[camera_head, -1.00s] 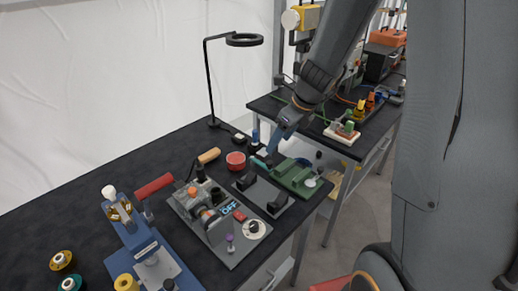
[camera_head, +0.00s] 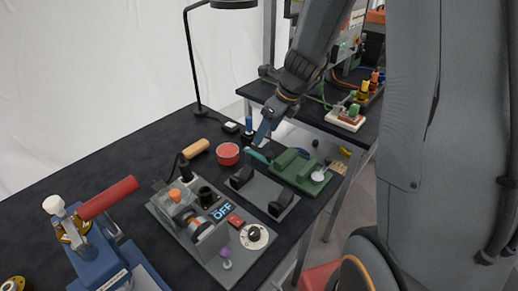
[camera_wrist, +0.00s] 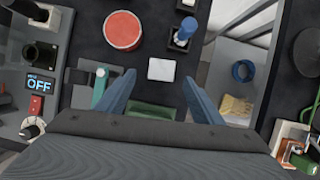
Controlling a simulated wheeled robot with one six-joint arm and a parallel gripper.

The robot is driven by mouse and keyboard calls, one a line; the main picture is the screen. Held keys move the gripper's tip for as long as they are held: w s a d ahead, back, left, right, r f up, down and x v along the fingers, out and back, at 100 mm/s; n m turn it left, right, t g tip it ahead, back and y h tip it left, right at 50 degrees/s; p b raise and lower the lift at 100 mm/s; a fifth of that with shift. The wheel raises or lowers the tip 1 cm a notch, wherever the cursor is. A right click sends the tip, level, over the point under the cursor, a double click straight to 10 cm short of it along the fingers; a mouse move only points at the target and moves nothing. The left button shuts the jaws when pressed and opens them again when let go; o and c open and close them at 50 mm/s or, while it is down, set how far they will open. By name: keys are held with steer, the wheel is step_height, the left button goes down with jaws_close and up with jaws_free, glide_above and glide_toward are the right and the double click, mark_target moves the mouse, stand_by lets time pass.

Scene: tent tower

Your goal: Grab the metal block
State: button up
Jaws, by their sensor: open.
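The metal block (camera_wrist: 161,69) appears to be the small, pale, square-topped block on the black table in the wrist view. My gripper (camera_wrist: 158,80) is open and empty, its two blue fingers pointing at the block. The block shows between and slightly beyond the fingertips, with no visible contact. In the head view my gripper (camera_head: 262,136) hangs over the far right part of the table, and I cannot make the block out there. The height of the fingers above the block is hard to tell.
A red dish (camera_wrist: 122,30) and a blue post (camera_wrist: 183,35) stand close beyond the block. A green fixture (camera_head: 298,170) and a teal handle (camera_wrist: 100,87) lie near the gripper. A device with an OFF display (camera_head: 222,211) stands left. A gap separates a second table (camera_head: 285,105).

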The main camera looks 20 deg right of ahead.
mark_target(264, 147)
steer(key=x, duration=0.7)
steer(key=shift+w+f, duration=0.1)
steer(key=shift+w, duration=0.1)
steer(key=c, duration=1.3)
